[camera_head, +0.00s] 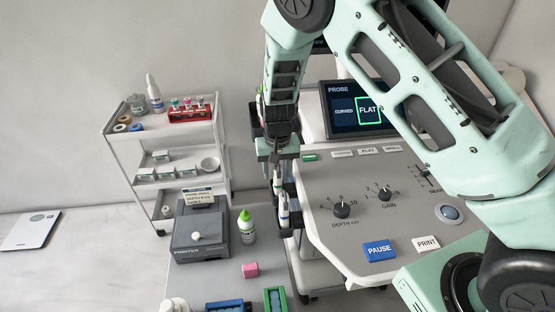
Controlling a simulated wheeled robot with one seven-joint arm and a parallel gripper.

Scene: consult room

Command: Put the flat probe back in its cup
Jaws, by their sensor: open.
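My gripper (277,155) points down at the left edge of the ultrasound console (335,265). Its jaws are open, with the dark fingers apart. Just below it, two slim white-and-blue probes stand upright, one farther back (277,182) and one nearer (283,212). Dark cup holders (293,215) are fixed along the console's side there. I cannot tell which probe is the flat one, nor whether the rear probe lies between the fingers. The probes' lower ends and the cup insides are mostly hidden. The screen (345,122) shows CURVED and FLAT, with FLAT framed in green.
A white trolley (120,155) holds small supplies against the wall. Open floor lies at far left, beside a scale (30,230).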

